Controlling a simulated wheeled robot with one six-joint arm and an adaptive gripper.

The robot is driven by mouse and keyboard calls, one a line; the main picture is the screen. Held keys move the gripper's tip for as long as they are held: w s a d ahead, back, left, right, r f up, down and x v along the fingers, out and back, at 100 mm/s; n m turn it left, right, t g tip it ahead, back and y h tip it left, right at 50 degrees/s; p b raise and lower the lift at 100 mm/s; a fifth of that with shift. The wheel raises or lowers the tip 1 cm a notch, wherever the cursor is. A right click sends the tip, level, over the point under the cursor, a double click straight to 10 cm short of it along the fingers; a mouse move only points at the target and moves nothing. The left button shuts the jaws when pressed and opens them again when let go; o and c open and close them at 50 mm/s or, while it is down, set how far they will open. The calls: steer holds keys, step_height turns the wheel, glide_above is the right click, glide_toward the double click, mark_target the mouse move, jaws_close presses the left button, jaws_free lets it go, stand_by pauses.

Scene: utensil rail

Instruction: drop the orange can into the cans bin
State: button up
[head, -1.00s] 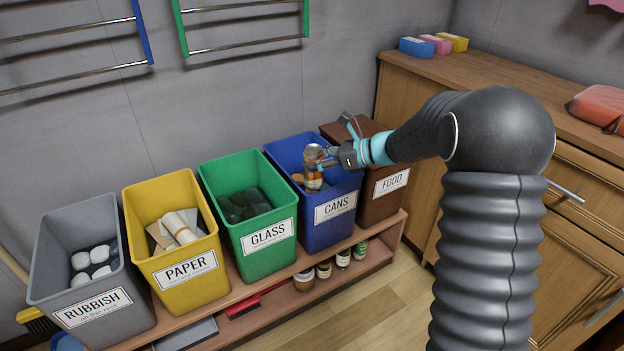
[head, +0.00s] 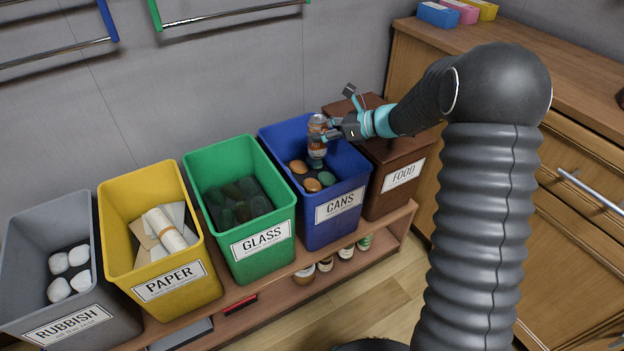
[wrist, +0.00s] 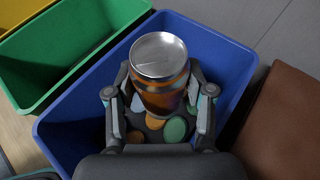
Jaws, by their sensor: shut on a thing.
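The orange can (head: 316,138) has a silver lid and is held upright in my gripper (head: 322,133). In the wrist view the can (wrist: 162,80) stands between the two fingers of my gripper (wrist: 160,98), which are shut on it. The blue cans bin (head: 339,208) is below, with several orange and green round things inside. In the wrist view the can is over the opening of the cans bin (wrist: 82,98). How deep its lower end hangs relative to the rim is hard to tell.
The green glass bin (head: 262,244) stands left of the cans bin, then the yellow paper bin (head: 172,283) and grey rubbish bin (head: 68,322). The brown food bin (head: 403,172) is close on the right. All stand on a wooden shelf (head: 310,262).

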steer(key=shift+f+b, duration=0.75)
steer(key=shift+f, duration=0.25)
steer(key=o, duration=0.9)
steer(key=shift+c, duration=0.2)
steer(key=v, duration=1.2)
